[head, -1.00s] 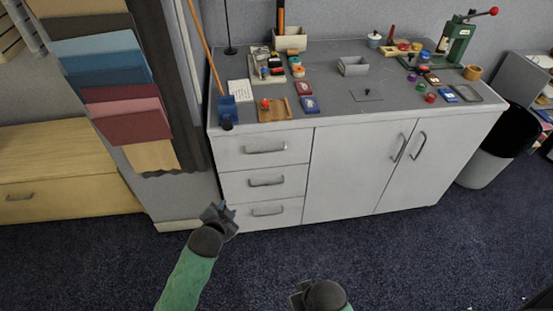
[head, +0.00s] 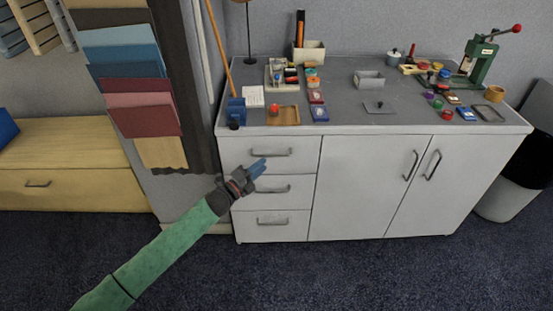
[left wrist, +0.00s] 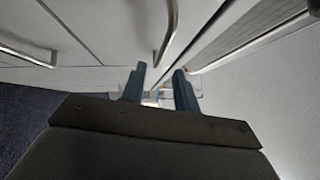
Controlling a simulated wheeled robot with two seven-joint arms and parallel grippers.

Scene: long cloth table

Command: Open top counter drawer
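The white counter has a stack of three drawers at its left end, all shut. The top drawer (head: 237,150) has a grey bar handle (head: 272,153); this handle also shows in the left wrist view (left wrist: 170,38). My left gripper (head: 259,168) is in front of the drawers, just below and left of the top handle. In the left wrist view its two blue fingers (left wrist: 160,76) are apart with nothing held. The near end of the handle appears between and beyond the fingertips; I cannot tell the remaining distance. My right gripper is out of view.
The middle drawer handle (head: 273,189) lies just below my gripper. The countertop (head: 345,105) holds many small items, with a blue holder (head: 236,110) at the front left corner. Colour sample boards (head: 140,115) hang at left. The floor in front is clear.

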